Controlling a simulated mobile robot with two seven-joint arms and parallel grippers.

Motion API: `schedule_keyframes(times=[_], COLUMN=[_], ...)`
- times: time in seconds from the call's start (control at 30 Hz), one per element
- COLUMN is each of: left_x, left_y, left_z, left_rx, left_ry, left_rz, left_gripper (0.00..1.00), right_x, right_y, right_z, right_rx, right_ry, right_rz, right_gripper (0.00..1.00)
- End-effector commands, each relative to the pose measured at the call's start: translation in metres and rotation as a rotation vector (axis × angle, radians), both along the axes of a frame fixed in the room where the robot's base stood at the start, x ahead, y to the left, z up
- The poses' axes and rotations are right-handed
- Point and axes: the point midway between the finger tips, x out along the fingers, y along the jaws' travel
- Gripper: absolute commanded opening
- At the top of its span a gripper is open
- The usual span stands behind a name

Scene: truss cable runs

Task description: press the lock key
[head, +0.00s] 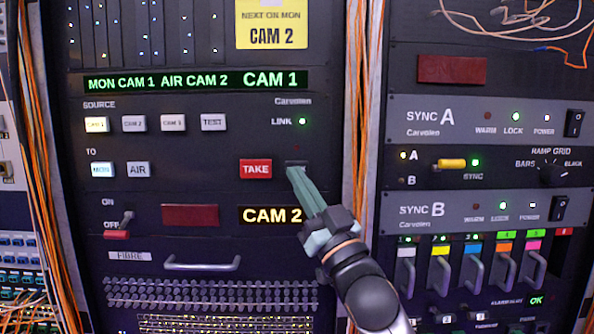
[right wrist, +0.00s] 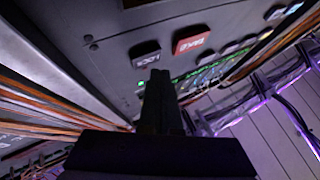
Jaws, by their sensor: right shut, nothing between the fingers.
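The lock key (head: 296,163) is a dark key to the right of the red TAKE key (head: 256,169); my right gripper covers most of it in the head view. In the right wrist view the lock key (right wrist: 146,54) is a dark key with pale lettering, beside the red TAKE key (right wrist: 193,40). My right gripper (head: 296,174) is shut and empty, its tips at the lower edge of the lock key. In the right wrist view the closed fingers (right wrist: 158,76) point at the panel just below the key. I cannot tell whether they touch it. My left gripper is not in view.
A small dim red lamp (head: 296,148) sits above the lock key. Orange cables (head: 359,120) hang just right of the panel. A metal handle (head: 202,264) juts out lower left. The lit CAM 2 display (head: 271,215) is below TAKE.

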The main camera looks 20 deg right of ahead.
Motion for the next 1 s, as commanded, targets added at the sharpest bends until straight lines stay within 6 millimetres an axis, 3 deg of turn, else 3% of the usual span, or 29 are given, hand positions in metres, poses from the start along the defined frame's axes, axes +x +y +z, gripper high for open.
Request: schedule_keyframes(times=[1.0], left_x=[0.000], left_y=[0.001], left_z=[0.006], left_rx=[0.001], left_ry=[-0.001], left_rz=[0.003], left_gripper=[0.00], right_x=[0.012], right_y=[-0.004], right_z=[0.001], right_rx=[0.000], right_ry=[-0.001], right_rz=[0.000], right_gripper=[0.00])
